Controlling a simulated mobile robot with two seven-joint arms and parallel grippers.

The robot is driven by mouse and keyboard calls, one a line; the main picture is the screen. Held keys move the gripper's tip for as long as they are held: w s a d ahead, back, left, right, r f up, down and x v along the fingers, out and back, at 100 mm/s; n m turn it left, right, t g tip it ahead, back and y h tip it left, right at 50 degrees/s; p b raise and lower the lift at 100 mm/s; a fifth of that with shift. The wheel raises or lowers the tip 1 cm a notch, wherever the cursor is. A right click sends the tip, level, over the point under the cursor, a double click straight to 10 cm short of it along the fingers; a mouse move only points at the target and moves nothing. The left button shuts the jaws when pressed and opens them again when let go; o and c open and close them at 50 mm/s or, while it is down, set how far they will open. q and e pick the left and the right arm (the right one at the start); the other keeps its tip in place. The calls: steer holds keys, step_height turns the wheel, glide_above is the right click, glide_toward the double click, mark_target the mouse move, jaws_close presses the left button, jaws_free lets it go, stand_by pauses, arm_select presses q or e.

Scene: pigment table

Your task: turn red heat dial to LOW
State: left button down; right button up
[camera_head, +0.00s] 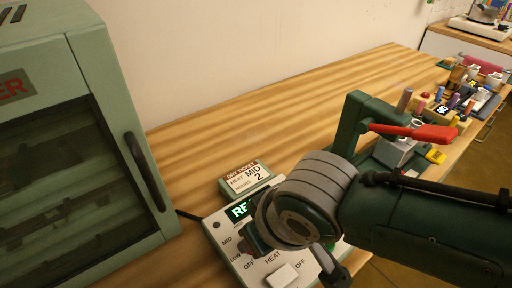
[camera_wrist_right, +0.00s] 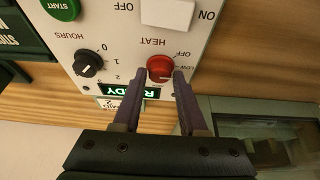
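The red heat dial (camera_wrist_right: 160,68) is on the white control panel (camera_wrist_right: 115,35) in the right wrist view, by the HEAT, OFF and LOW labels. I cannot tell which label its pointer faces. My right gripper (camera_wrist_right: 159,76) has its two dark fingers apart, one tip on each side of the dial. Whether they touch it is unclear. In the head view my right arm covers the dial and much of the panel (camera_head: 225,247); the MID, LOW and OFF labels still show. My left gripper is not in view.
A black HOURS knob (camera_wrist_right: 88,63), a green START button (camera_wrist_right: 61,8) and a white switch (camera_wrist_right: 168,12) share the panel. A green display (camera_head: 240,210) is lit. A ticket stand (camera_head: 246,180) reads HEAT MID, HOURS 2. A green cabinet (camera_head: 85,150) stands left.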

steer(key=o, duration=0.3)
steer(key=p+v, duration=0.4)
steer(key=v, duration=0.6)
stand_by(0.4)
